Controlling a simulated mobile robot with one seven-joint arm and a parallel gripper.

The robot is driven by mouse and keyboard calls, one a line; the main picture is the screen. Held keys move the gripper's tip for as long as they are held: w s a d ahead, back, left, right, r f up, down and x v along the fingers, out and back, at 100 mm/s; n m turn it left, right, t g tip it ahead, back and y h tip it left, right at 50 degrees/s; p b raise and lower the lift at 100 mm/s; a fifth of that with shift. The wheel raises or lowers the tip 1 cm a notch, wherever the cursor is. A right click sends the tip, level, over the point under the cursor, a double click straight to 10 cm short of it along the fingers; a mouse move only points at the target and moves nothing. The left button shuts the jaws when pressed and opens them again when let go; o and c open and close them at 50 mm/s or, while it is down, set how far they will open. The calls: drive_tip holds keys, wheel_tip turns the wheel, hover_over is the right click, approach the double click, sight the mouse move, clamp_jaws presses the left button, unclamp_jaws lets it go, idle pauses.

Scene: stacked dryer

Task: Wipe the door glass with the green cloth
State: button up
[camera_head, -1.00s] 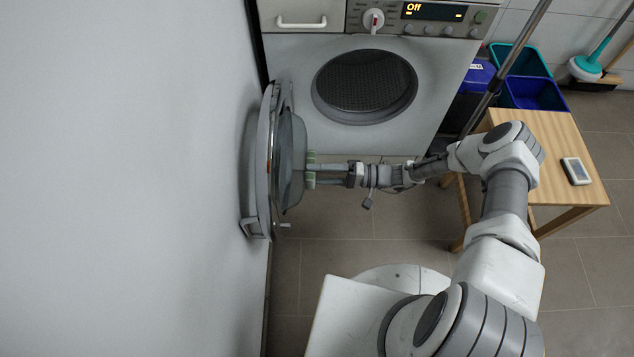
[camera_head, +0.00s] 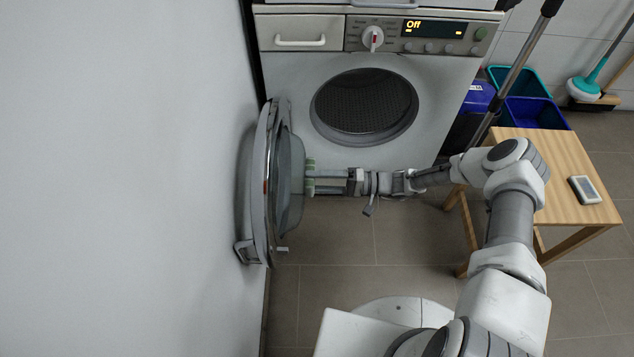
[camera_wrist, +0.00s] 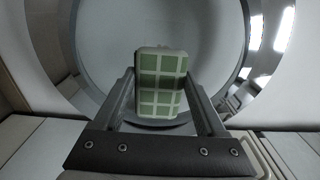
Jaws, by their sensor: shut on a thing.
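The round dryer door (camera_head: 270,185) stands wide open at the left, next to the white wall. Its glass bowl (camera_head: 292,190) faces right, towards my gripper. My gripper (camera_head: 318,178) reaches left and is shut on the green cloth (camera_head: 310,177), which shows edge-on in the head view. In the wrist view the cloth (camera_wrist: 160,85) is a folded block with green squares and pale lines, held between the two fingers (camera_wrist: 160,98). The glass (camera_wrist: 205,45) lies right behind it, inside the grey door ring. The cloth is at or very close to the glass; I cannot tell whether it touches.
The dryer's dark drum opening (camera_head: 364,106) is behind my arm, under a panel display (camera_head: 425,28) reading "Off". A wooden stool (camera_head: 545,160) with a small device (camera_head: 585,190) stands right. Bins (camera_head: 535,112) and a metal pole (camera_head: 515,75) stand behind it. Tiled floor (camera_head: 370,270) is clear below the door.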

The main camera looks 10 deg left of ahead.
drive_tip(key=s+d+p, duration=0.1)
drive_tip(key=s+p, duration=0.2)
drive_tip(key=s, duration=0.4)
drive_tip(key=shift+d, duration=0.25)
idle(0.4)
drive_tip(key=b+v, duration=0.1)
drive_tip(key=v, duration=0.5)
idle(0.4)
drive_tip(key=b+v, duration=0.1)
drive_tip(key=v, duration=0.2)
